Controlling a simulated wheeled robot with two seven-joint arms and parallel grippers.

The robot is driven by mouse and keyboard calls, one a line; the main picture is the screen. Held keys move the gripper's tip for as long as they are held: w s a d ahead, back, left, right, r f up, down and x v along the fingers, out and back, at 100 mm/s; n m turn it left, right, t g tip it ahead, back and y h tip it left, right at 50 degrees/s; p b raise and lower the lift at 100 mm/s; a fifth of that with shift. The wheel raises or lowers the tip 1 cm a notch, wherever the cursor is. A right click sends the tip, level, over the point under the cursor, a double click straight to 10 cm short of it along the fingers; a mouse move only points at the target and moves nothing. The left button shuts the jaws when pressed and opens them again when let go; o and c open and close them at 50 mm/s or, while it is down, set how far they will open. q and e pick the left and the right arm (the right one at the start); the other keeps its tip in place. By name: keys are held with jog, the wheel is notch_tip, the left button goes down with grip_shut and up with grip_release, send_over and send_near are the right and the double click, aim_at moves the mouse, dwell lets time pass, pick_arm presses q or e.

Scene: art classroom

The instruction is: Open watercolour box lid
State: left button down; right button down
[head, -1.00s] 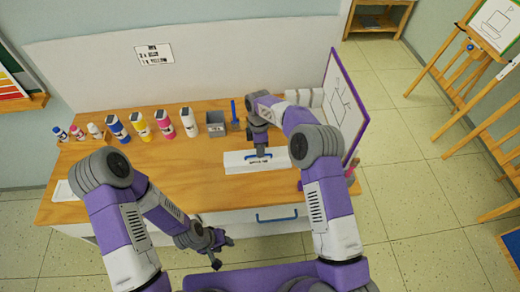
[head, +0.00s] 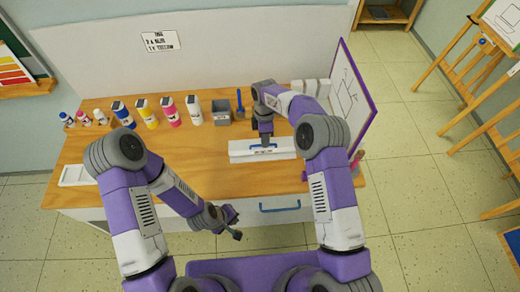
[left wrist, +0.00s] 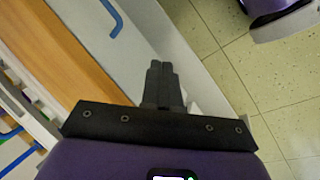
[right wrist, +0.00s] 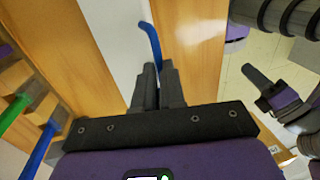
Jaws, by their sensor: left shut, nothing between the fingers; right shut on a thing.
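The white watercolour box (head: 240,150) stands on the table, right of the middle. It has a blue handle (right wrist: 150,42) and a small dark label on its front edge. My right gripper (head: 265,146) is above the box and shut on the blue handle; its fingers also show in the right wrist view (right wrist: 158,68). The lid looks flat on the box; I cannot tell whether there is a gap under it. My left gripper (head: 234,226) is shut and empty, low in front of the table; its closed fingers show in the left wrist view (left wrist: 160,68).
A purple-edged drawing board (head: 350,95) stands at the right. A white tray (head: 76,174) lies at the left. A blue drawer handle (head: 280,205) sticks out in front.

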pick_arm(q)
jog(key=w+d+r+n+t+y, duration=0.1)
jog(key=w+d+r+n+t, duration=0.3)
jog(key=n, duration=0.6)
jog(key=w+d+r+n+t+y, duration=0.2)
jog(key=d+r+n, duration=0.2)
jog(key=r+n, duration=0.4)
jog(key=w+d+r+n+t+y, duration=0.1)
jog(key=w+d+r+n+t, duration=0.2)
jog(key=n, duration=0.8)
jog(key=w+f, duration=0.4)
jog(key=w, duration=0.7)
jog(key=shift+w, duration=0.35)
